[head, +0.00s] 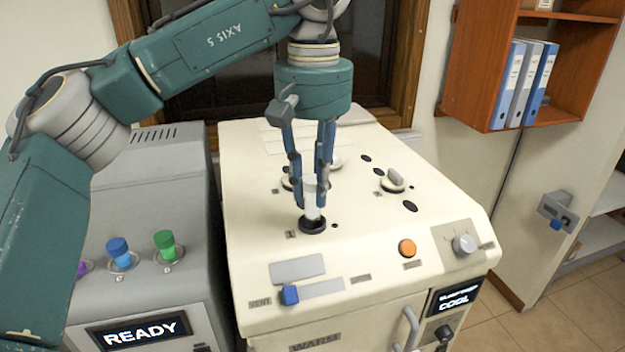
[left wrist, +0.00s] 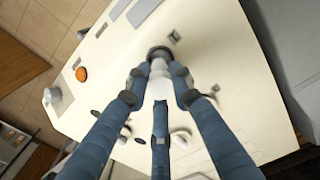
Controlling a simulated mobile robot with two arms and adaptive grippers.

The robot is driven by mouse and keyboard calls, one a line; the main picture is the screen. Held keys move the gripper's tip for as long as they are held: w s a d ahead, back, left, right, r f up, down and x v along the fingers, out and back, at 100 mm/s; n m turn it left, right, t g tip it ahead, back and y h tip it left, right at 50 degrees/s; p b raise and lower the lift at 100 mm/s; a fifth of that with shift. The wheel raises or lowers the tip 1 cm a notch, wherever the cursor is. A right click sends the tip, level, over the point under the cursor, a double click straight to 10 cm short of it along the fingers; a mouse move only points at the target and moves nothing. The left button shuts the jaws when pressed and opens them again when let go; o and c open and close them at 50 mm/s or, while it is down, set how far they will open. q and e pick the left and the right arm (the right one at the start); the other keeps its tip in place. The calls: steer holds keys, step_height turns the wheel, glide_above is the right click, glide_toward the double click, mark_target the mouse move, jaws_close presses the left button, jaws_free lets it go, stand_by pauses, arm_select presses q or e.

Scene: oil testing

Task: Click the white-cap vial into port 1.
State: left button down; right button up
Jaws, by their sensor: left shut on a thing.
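The white-cap vial (head: 312,206) is upright between the fingers of my left gripper (head: 311,192), which is shut on it. Its lower end is at the dark ring of port 1 (head: 312,226) on top of the cream machine; I cannot tell how deep it sits. In the left wrist view the vial's white cap (left wrist: 159,66) shows between the fingertips of my left gripper (left wrist: 159,80), with the dark port ring (left wrist: 159,52) just beyond. My right gripper is not in view.
The cream machine (head: 262,310) has an orange button (head: 407,248), a dial (head: 464,243) and a blue-tipped lever (head: 289,295). Other ports with white fittings (head: 393,181) lie behind. At left, a grey unit (head: 190,200) holds blue (head: 118,247) and green (head: 164,240) capped vials.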

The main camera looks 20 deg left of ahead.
mark_target(312, 202)
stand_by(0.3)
arm_select(q)
steer(key=shift+f, duration=0.2)
stand_by(0.6)
steer(key=shift+f, duration=0.6)
stand_by(0.4)
steer(key=shift+f+b, duration=0.75)
steer(key=shift+f, duration=0.2)
steer(key=shift+f, duration=0.1)
